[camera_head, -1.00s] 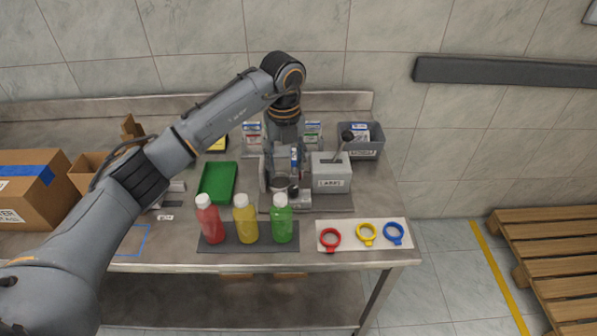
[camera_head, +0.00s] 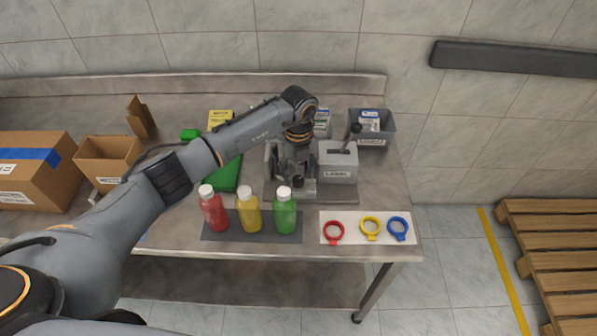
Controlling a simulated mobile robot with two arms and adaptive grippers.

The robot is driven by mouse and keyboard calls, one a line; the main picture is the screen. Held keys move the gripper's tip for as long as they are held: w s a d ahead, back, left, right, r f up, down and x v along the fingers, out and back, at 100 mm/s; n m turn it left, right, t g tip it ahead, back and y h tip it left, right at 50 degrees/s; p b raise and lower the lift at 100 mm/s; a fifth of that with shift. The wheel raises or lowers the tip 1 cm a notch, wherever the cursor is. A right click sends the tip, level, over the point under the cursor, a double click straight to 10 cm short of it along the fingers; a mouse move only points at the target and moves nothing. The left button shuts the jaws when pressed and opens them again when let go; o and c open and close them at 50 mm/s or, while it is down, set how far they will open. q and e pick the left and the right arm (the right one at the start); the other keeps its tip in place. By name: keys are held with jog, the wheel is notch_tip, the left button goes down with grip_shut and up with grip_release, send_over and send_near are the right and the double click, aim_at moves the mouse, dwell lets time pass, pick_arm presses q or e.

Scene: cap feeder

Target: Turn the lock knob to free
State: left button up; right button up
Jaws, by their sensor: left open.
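The cap feeder is a grey box (camera_head: 337,163) with a label on its front, standing on a grey base plate (camera_head: 341,195). A lever with a black ball end (camera_head: 356,128) rises from its slotted top. My left gripper (camera_head: 291,172) points down just left of the box, over the grey fixture on the same plate. It is open, and I see nothing held in it. The gripper covers much of the fixture, and I cannot make out the lock knob clearly or tell whether the fingers touch it. My right gripper is not in view.
Red (camera_head: 214,210), yellow (camera_head: 249,210) and green (camera_head: 284,213) bottles stand on a dark mat in front. Red, yellow and blue rings lie on a white sheet (camera_head: 350,237) at front right. A grey bin (camera_head: 372,140) stands behind the feeder. Cardboard boxes (camera_head: 108,158) stand left.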

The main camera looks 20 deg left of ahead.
pick_arm(q)
jog(key=shift+f, duration=0.95)
grip_shut()
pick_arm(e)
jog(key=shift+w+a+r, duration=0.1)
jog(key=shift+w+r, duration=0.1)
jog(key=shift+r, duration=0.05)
